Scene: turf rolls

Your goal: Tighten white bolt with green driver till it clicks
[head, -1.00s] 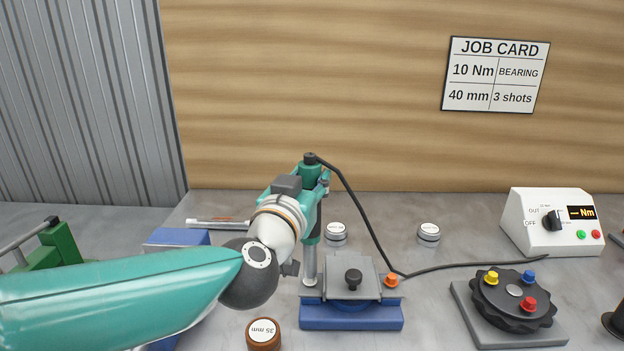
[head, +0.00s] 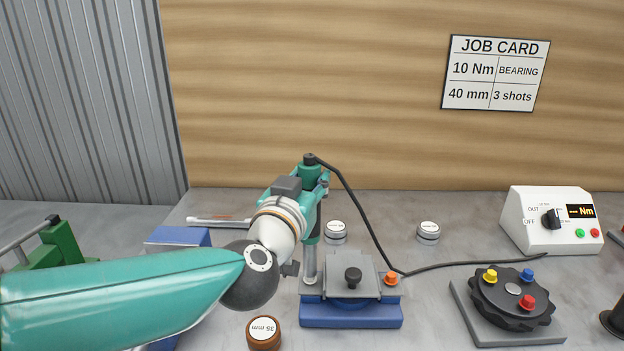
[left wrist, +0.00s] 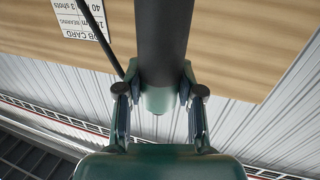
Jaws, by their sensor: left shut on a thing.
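The green driver (head: 312,215) stands upright, with a black cable from its top, and shows in the left wrist view as a dark shaft (left wrist: 163,45). My left gripper (head: 322,184) is shut around its upper body; its fingers (left wrist: 161,92) flank the driver in the left wrist view. The driver's grey lower shaft (head: 310,262) reaches down to the left side of the blue fixture (head: 350,317). A pale round piece (head: 310,281) shows at its foot; I cannot tell whether this is the white bolt or whether the tip is seated. My right gripper is not in view.
An orange bolt (head: 391,279) and black knob (head: 353,277) sit on the fixture. A dial (head: 512,300) with yellow, blue and red knobs stands right, a white controller (head: 550,222) behind it. A brown-sided cap (head: 263,335) lies in front. The cable crosses the bench.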

